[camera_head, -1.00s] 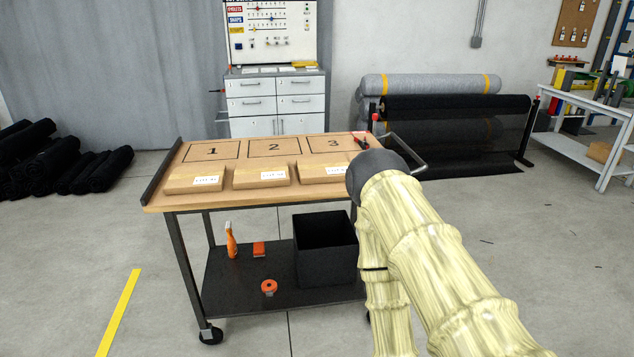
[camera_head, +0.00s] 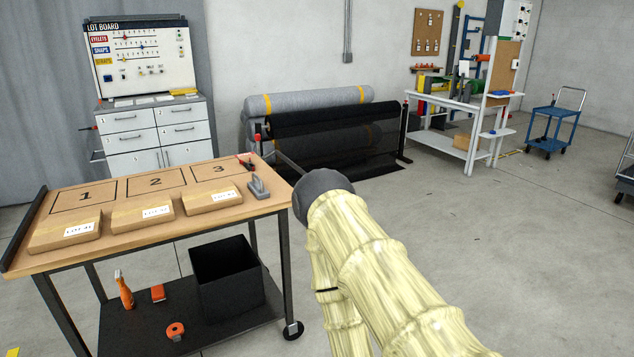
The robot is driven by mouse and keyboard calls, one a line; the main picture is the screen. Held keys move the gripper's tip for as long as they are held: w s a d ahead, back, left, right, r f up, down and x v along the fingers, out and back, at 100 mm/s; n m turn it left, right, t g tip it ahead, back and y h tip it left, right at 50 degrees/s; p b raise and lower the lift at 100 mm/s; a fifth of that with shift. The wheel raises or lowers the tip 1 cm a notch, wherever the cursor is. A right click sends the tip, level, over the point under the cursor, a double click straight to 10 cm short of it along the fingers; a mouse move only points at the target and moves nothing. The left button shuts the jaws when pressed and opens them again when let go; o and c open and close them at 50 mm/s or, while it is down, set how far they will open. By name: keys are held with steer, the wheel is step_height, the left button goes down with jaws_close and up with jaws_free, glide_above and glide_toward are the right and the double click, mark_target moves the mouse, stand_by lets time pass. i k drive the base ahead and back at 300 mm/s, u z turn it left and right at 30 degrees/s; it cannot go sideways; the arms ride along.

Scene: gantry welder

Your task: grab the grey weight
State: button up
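A small grey object with an upright handle-like part, which looks like the grey weight (camera_head: 259,188), stands on the right end of the wooden cart top (camera_head: 240,209). It is just left of the dark rounded end of my arm in the picture, and nothing holds it. My arm, in a pale yellow cover, reaches up from the lower right. My gripper does not show.
Three packages with lot labels (camera_head: 143,218) lie along the cart's front, before marked squares. A red-and-black tool (camera_head: 246,164) lies behind the grey object. A black bin (camera_head: 230,274) stands on the lower shelf. Open floor (camera_head: 480,240) lies right.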

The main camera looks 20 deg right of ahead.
mark_target(256, 186)
steer(key=z, duration=0.6)
steer(key=i, duration=1.35)
steer(key=u, duration=0.35)
